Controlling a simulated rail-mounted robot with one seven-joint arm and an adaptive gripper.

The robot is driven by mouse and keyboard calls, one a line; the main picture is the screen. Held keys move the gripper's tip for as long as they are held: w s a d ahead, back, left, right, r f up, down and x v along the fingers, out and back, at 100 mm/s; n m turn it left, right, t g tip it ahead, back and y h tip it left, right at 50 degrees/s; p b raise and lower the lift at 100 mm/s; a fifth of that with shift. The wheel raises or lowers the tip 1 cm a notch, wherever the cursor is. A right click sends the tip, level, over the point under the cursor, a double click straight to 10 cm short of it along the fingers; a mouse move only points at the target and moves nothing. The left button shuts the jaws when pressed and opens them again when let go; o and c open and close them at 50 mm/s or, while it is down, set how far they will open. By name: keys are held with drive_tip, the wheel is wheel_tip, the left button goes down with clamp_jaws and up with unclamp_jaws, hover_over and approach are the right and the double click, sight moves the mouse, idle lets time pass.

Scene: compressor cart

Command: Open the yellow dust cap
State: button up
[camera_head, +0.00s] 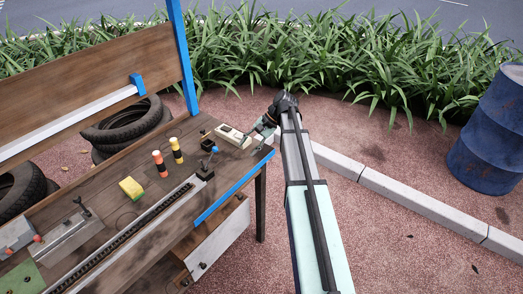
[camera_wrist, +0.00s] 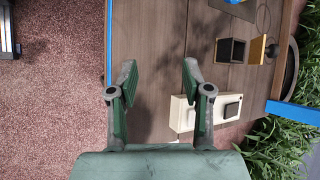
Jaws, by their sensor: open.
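My gripper (camera_wrist: 158,85) is open, with its two green-padded fingers apart and nothing between them. In the head view my gripper (camera_head: 266,122) is over the right end of the wooden workbench (camera_head: 135,165), close to a cream box (camera_head: 233,136). In the wrist view the cream box (camera_wrist: 184,115) with dark square parts lies partly behind the right finger. Beyond it are a dark, square, open-looking box (camera_wrist: 232,51) and an ochre-yellow flat piece (camera_wrist: 257,50) beside it. I cannot tell whether this piece is the dust cap or whether it is attached.
A yellow-and-black cylinder (camera_head: 176,151), an orange one (camera_head: 159,164) and a yellow sponge-like block (camera_head: 131,188) stand on the bench. A blue upright (camera_head: 184,60) rises at its back. A blue barrel (camera_head: 490,135) and a kerb (camera_head: 400,198) are to the right.

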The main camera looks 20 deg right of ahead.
drive_tip(key=shift+m, duration=0.4)
drive_tip(key=d, duration=0.2)
drive_tip(key=s+d+f, duration=0.1)
drive_tip(key=shift+s+d+f, duration=0.15)
drive_tip(key=shift+d+f, duration=0.05)
drive_tip(key=shift+d, duration=0.15)
drive_tip(key=shift+s+d+f+t, duration=0.1)
drive_tip(key=shift+s+d+t, duration=0.05)
drive_tip(key=shift+d, duration=0.3)
drive_tip(key=shift+s+d+f+t, duration=0.1)
drive_tip(key=shift+d+t, duration=0.05)
drive_tip(key=shift+d, duration=0.3)
drive_tip(key=shift+a+r, duration=0.1)
